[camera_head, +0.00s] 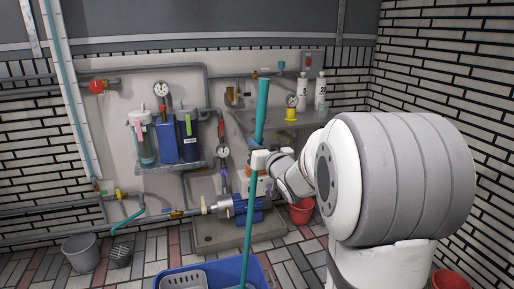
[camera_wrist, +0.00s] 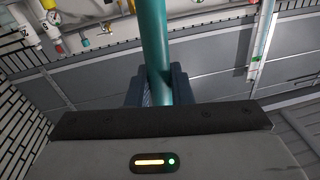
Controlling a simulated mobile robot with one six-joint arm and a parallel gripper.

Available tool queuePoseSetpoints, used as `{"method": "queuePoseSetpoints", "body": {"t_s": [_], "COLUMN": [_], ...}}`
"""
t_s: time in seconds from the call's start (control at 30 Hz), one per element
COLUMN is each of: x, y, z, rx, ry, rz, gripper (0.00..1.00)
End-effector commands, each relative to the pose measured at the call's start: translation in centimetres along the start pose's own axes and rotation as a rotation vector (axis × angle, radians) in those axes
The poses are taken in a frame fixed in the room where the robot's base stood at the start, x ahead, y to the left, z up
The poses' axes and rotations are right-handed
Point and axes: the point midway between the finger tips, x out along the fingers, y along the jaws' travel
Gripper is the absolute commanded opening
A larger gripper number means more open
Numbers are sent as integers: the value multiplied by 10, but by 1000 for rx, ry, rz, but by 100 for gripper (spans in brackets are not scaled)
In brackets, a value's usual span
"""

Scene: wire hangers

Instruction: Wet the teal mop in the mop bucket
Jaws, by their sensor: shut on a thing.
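The teal mop (camera_head: 251,203) stands nearly upright in the head view, its thick upper handle leaning slightly right. My gripper (camera_head: 259,158) is shut on the mop's handle at about mid-height. In the wrist view the teal handle (camera_wrist: 155,50) runs up from between the two dark fingers (camera_wrist: 160,88). The blue mop bucket (camera_head: 228,268) is at the bottom of the head view, with a grey wringer basket (camera_head: 184,280) at its left. The handle's lower end passes down at the bucket; the mop head is out of view, so its depth in the bucket cannot be told.
A wall panel holds pipes, gauges and a shelf of filter canisters (camera_head: 166,140). A blue pump (camera_head: 240,208) sits behind the bucket on a low plinth (camera_head: 222,236). A grey bucket (camera_head: 81,251) stands at left. Red buckets (camera_head: 301,211) (camera_head: 450,281) are at right.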

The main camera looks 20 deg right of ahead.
Motion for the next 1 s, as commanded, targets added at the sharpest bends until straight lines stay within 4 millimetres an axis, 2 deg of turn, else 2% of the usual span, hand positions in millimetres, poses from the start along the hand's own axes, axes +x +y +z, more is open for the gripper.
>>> {"method": "queuePoseSetpoints", "body": {"t_s": [0.03,1.0], "x": [1,8], "y": [-1,-11], "z": [-13,-113], "rx": [0,0], "ry": [7,7], "rz": [-1,-1], "gripper": [0,0]}}
